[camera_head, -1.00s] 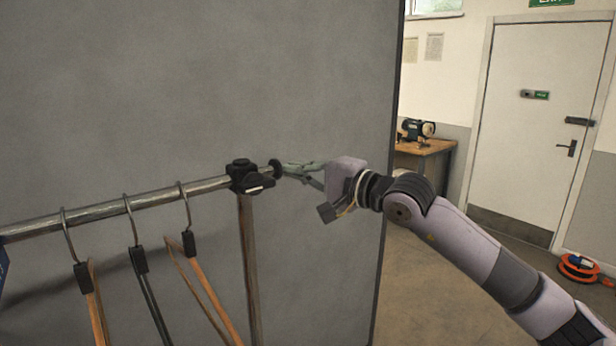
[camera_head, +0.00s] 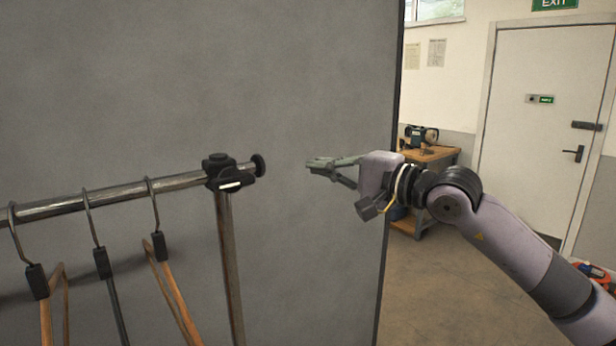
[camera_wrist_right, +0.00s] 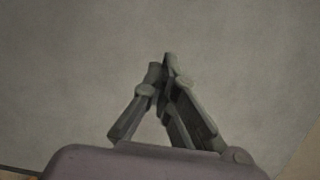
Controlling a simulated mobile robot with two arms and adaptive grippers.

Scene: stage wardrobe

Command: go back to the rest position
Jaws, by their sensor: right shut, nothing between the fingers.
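My right gripper (camera_head: 312,165) is shut and empty, to the right of the rack's end and apart from it. Its fingers point left in the head view, in front of a grey panel. My left gripper does not show in either view.
A clothes rail (camera_head: 120,193) with several hangers (camera_head: 102,262) runs along the left, ending in a black clamp (camera_head: 221,172) on an upright post (camera_head: 229,265). The grey panel (camera_head: 300,70) stands behind. A workbench (camera_head: 432,154), a white door (camera_head: 540,120) and open floor (camera_head: 450,290) lie to the right.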

